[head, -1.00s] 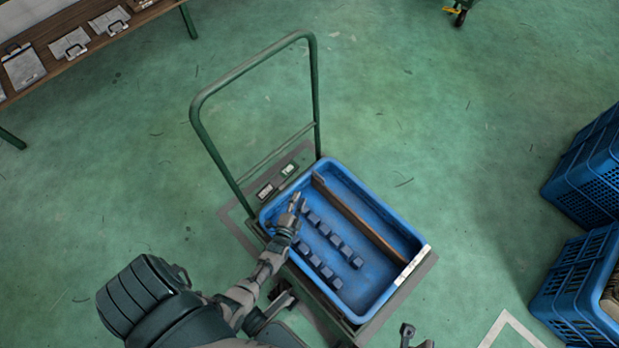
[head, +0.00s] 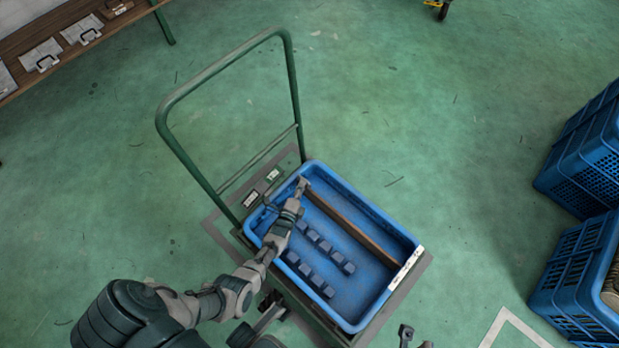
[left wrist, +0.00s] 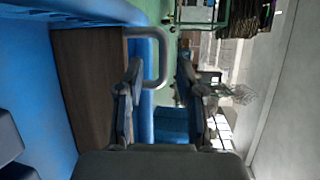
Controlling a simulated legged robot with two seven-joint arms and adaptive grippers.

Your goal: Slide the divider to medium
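The divider (head: 350,225) is a brown board standing lengthwise in the blue tray (head: 385,312). In the left wrist view the board (left wrist: 88,95) fills the left side, with a grey U-shaped handle (left wrist: 163,60) at its end. My left gripper (head: 303,183) is at the divider's far left end, by the tray rim. In the left wrist view its fingers (left wrist: 158,75) are apart, with the handle's bend between the tips; contact cannot be told. Only the fingertips of my right gripper (head: 416,338) show at the bottom edge, apart and empty, outside the tray.
Several dark blue blocks (head: 318,240) lie in rows in the tray, left of the divider. The tray sits on a cart with a green push handle (head: 163,118). A pale label (head: 406,270) is on the right rim. Blue crates (head: 590,160) stand at right.

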